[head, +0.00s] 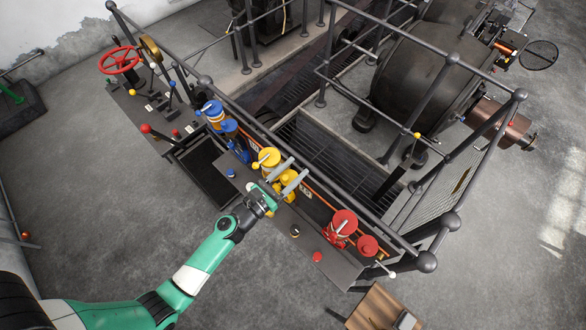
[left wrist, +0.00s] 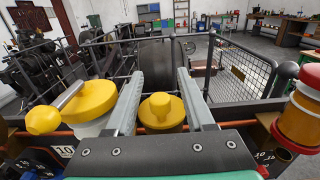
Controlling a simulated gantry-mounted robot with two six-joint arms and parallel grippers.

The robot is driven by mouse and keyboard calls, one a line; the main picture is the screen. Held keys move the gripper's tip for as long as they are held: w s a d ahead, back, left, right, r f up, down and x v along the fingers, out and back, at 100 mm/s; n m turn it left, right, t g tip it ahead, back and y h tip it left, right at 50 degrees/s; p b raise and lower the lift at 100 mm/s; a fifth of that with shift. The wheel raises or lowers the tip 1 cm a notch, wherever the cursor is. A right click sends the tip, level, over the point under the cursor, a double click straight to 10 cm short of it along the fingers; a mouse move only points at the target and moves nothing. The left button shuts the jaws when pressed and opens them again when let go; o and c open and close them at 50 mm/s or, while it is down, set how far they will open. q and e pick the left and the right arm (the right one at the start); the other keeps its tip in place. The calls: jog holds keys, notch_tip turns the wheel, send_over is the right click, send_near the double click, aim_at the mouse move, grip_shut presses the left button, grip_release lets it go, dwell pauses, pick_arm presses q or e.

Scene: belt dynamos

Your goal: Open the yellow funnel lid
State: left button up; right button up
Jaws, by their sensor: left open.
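The yellow funnel lid (left wrist: 162,108) is a round yellow cap with a raised knob. It shows between the fingers of my left gripper (left wrist: 160,74) in the left wrist view, with gaps on both sides. In the head view the lid (head: 289,177) sits on the dark control bench, partly behind the fingers. My left gripper (head: 299,166) is open, with its fingers reaching over and past the lid. Nothing is held. A larger yellow pot (head: 270,157) with a slanted rod and ball handle (left wrist: 45,121) stands just left of the lid. My right gripper is not seen.
Blue pots (head: 213,110) stand further left on the bench, red pots (head: 342,223) to the right. A dark railing (head: 320,180) runs close behind the bench. Levers and a red handwheel (head: 120,60) are at the far left end. Open floor lies in front.

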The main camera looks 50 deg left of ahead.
pick_arm(q)
grip_shut()
dwell(0.4)
